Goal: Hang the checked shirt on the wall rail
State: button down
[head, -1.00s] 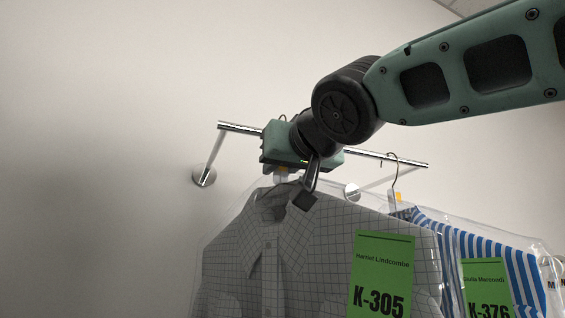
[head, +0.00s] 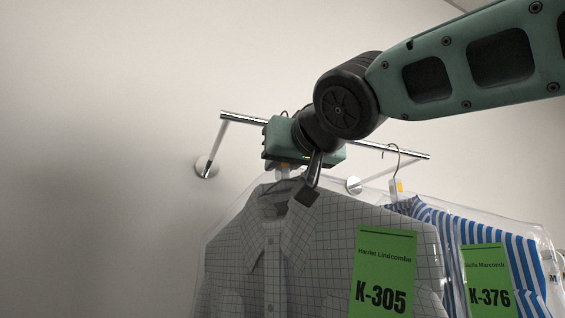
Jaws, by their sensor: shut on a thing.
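The grey checked shirt (head: 285,250) hangs upright in a clear garment bag, with a green tag (head: 384,275) reading K-305. My gripper (head: 296,178) is just above its collar and is shut on the shirt's hanger (head: 281,180). The jaws partly hide the hanger, and its hook top is hidden behind my gripper. The chrome wall rail (head: 246,119) runs behind my gripper and is covered by it in the middle. I cannot tell whether the hook touches the rail.
A blue-and-white striped shirt (head: 520,262) with green tag K-376 (head: 488,280) hangs at the right by its own hook (head: 395,160) on the rail. Round wall mounts (head: 206,167) hold the rail. The rail's left end is bare.

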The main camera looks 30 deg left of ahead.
jog(key=shift+f+b, duration=0.7)
jog(key=c, duration=1.2)
grip_release()
jog(key=shift+s+d, duration=0.1)
jog(key=b+v, duration=0.5)
jog(key=v, duration=1.2)
jog(key=shift+s, duration=0.15)
jog(key=shift+o, duration=1)
